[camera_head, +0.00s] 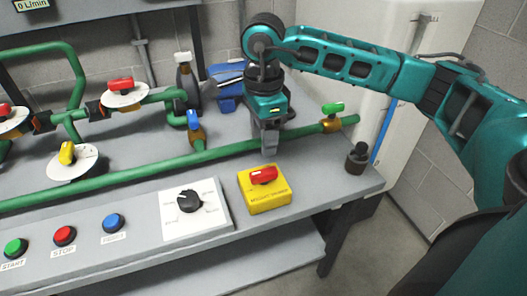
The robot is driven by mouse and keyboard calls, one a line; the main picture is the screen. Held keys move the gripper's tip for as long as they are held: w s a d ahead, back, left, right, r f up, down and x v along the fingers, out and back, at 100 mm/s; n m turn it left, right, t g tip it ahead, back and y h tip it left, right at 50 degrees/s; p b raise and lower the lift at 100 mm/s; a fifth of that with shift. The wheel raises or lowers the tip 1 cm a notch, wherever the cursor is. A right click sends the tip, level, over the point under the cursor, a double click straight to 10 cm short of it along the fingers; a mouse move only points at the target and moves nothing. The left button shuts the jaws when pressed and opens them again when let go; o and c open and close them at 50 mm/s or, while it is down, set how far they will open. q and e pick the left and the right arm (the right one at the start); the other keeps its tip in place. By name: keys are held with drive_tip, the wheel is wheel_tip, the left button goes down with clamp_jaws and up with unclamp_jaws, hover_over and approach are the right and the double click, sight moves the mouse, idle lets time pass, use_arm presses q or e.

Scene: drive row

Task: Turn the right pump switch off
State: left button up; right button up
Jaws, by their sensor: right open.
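A yellow switch box (268,201) with a red turn handle (263,175) on top sits at the bench's front right. The handle lies roughly left to right; its label is too small to read surely. Left of it, a white plate (215,215) carries a black rotary knob (189,201); its markings are unreadable. Which of them is the right pump switch, I cannot tell. My right gripper (270,148) is open and empty, pointing down just behind and above the red handle, apart from it. My left gripper is not in view.
A green pipe (110,182) crosses the bench behind the switches, with a blue-handled valve (193,122) and a green-handled valve (332,109). Green, red (64,235) and blue (113,223) buttons line the front left. A small black object (357,158) stands near the right edge.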

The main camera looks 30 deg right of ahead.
wheel_tip(320, 180, up, 3)
drive_tip(key=shift+r, duration=0.1)
idle(0.6)
